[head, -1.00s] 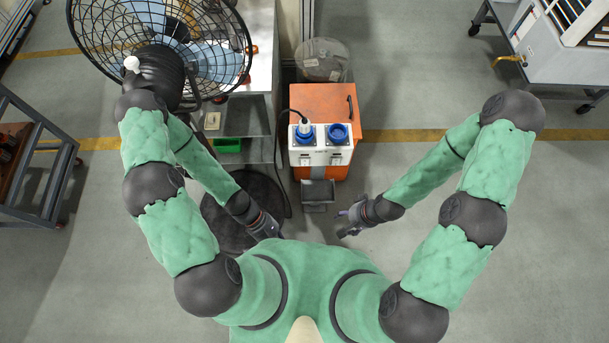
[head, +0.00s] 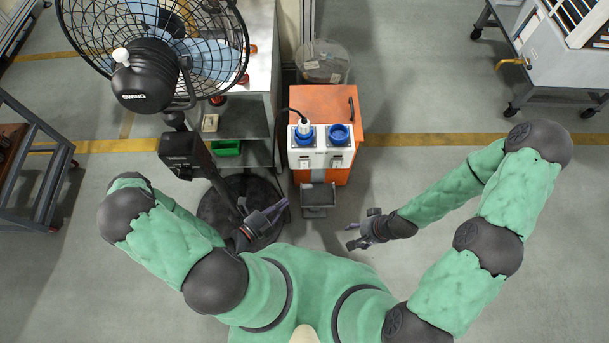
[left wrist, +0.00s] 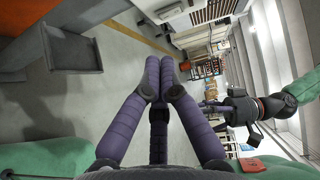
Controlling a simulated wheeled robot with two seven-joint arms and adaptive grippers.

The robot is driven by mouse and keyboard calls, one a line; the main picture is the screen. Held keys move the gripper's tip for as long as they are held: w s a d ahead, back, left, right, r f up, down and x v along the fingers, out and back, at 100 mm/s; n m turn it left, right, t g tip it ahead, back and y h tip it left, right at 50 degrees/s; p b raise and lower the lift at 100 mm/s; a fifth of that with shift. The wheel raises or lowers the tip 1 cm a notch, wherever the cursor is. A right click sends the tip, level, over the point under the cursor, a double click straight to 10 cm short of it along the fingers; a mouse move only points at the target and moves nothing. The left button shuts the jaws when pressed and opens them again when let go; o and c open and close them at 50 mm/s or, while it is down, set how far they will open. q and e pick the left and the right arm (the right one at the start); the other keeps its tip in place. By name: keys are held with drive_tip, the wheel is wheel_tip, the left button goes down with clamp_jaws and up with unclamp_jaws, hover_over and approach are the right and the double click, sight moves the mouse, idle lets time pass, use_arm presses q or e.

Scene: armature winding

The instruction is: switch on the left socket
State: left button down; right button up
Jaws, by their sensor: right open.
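The left socket (head: 305,135) is a blue outlet on a white panel, and a white plug (head: 305,126) with a dark cable sits in it. A small pale switch (head: 305,164) is on the panel's front below this socket. The right socket (head: 340,134) is blue and empty. My left gripper (head: 283,206) is below and left of the panel, well apart from it. Its purple fingers (left wrist: 160,72) are together with nothing between them in the left wrist view. My right gripper (head: 355,236) is open and empty, below and right of the panel.
The panel is on an orange cabinet (head: 325,100) with a grey tray (head: 318,198) at its front. A large black fan (head: 150,75) stands at the left by a metal shelf unit (head: 240,118). The floor right of the cabinet is clear.

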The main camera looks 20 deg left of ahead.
sight(304, 165)
use_arm(q)
drive_tip(key=shift+a, duration=0.2)
drive_tip(key=shift+w, duration=0.1)
drive_tip(key=w+a+b+x, duration=0.1)
drive_tip(key=a+b+x, duration=0.1)
drive_tip(key=x, duration=1)
drive_tip(key=shift+w+f+b, duration=0.2)
drive_tip(key=shift+w+b, duration=0.3)
drive_tip(key=shift+f, duration=0.1)
